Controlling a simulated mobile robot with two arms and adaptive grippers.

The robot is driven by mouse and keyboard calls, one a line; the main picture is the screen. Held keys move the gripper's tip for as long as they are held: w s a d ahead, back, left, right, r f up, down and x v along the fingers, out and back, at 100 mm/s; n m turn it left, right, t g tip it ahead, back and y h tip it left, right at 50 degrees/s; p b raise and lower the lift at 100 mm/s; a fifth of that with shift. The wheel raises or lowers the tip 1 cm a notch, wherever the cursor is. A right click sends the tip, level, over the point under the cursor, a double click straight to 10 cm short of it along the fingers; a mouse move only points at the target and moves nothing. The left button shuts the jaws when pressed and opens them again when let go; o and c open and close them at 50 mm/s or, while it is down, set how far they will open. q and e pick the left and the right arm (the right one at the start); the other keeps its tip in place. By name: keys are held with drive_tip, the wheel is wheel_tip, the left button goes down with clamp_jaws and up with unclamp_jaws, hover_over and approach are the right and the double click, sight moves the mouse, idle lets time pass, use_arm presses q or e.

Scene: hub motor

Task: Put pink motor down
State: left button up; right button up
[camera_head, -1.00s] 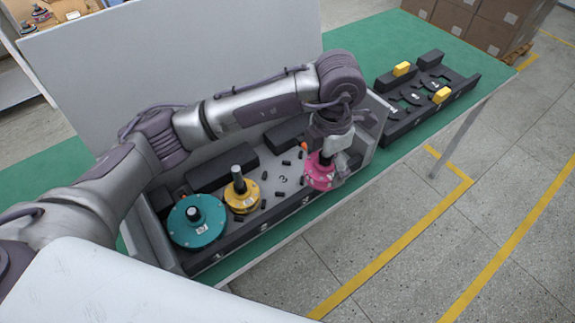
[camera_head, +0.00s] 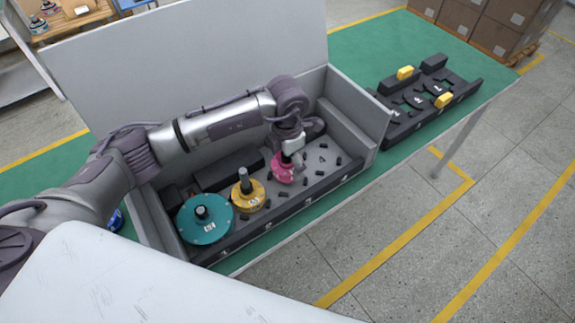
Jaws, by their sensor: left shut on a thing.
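The pink motor (camera_head: 281,170) is inside the grey case, right of the yellow motor. My left gripper (camera_head: 288,155) reaches down from above and is shut on the pink motor. The gripper's fingers are small and partly hidden by the arm. I cannot tell whether the motor touches the case floor. The yellow motor (camera_head: 247,197) and the larger teal motor (camera_head: 204,227) sit in the case to its left. My right gripper is not in view.
The open case (camera_head: 360,133) has a raised lid (camera_head: 190,60) behind and several black pegs on its floor. A black fixture with yellow blocks (camera_head: 428,103) stands to the right on the green table (camera_head: 395,45). Cardboard boxes (camera_head: 497,27) stand beyond.

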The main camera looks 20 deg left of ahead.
use_arm(q)
wheel_tip(320, 180, down, 3)
drive_tip(key=shift+r+p, duration=0.1)
drive_tip(key=shift+p, duration=0.3)
drive_tip(key=shift+f, duration=0.25)
drive_tip(key=o, duration=1.6)
drive_tip(key=shift+s+f, duration=0.1)
drive_tip(key=shift+r, duration=0.35)
wheel_tip(320, 180, up, 11)
drive_tip(key=shift+f+b, duration=0.2)
drive_tip(key=shift+b, duration=0.95)
drive_tip(key=shift+r, duration=0.55)
